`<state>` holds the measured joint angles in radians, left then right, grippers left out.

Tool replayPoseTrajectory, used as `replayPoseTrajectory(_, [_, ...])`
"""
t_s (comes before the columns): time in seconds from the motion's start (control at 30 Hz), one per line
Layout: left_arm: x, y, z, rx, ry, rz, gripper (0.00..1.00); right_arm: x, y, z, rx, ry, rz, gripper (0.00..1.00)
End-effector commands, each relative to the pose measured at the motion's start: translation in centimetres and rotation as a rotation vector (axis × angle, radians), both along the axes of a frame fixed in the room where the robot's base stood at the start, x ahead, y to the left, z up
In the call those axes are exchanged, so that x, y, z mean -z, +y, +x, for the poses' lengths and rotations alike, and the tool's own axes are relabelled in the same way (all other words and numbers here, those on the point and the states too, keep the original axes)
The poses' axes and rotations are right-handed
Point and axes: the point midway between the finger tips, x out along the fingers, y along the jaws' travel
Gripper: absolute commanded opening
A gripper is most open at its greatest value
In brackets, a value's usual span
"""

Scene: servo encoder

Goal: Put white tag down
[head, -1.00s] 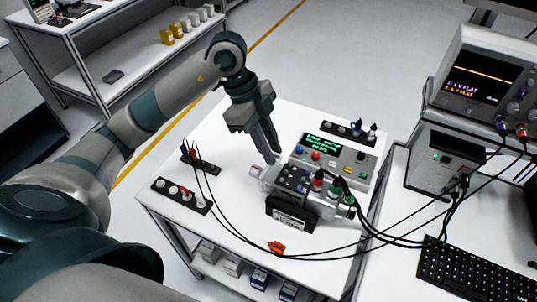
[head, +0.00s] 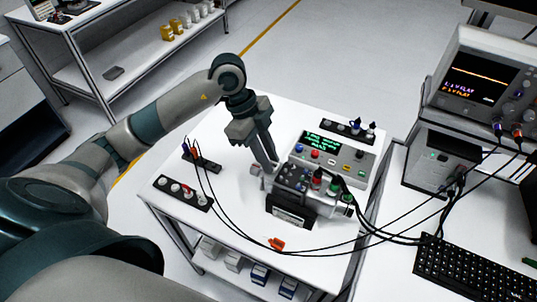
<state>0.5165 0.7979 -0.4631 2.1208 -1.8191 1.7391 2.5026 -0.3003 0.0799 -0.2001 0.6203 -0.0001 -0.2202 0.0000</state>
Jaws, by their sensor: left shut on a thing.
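My left gripper (head: 268,166) points down at the left end of the servo unit (head: 292,183) on the white table. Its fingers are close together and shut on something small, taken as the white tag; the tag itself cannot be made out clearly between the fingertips. The fingertips are at or just beside the unit's left end, where a small pale part (head: 257,170) shows; I cannot tell whether they touch it. My right gripper is not in view.
An orange piece (head: 276,244) lies near the table's front. Dark strips with knobs (head: 183,193) are at left. A grey box with a green display (head: 335,157) stands behind the servo unit. Black cables loop across the table front. A keyboard (head: 475,272) and oscilloscope (head: 480,80) are at right.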

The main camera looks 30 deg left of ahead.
Motion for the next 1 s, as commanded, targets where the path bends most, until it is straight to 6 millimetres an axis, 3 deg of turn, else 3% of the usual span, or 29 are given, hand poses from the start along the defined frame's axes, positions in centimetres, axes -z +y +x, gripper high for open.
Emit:
replayPoseTrajectory(0.3, [0.4,0.0,0.0,0.000,0.000,-0.001,0.00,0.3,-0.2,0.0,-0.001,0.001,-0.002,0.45])
replayPoseTrajectory(0.33, [0.4,0.0,0.0,0.000,0.000,-0.001,0.22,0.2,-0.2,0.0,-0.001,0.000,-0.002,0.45])
replayPoseTrajectory(0.4, [0.3,0.0,0.0,0.000,0.000,-0.001,0.38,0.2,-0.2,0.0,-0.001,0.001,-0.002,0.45])
replayPoseTrajectory(0.77, [0.1,0.0,0.0,0.000,0.000,-0.001,0.38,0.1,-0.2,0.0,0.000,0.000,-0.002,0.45])
replayPoseTrajectory(1.0, [-1.2,0.6,0.1,-0.001,-0.004,0.000,0.38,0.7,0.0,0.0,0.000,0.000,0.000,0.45])
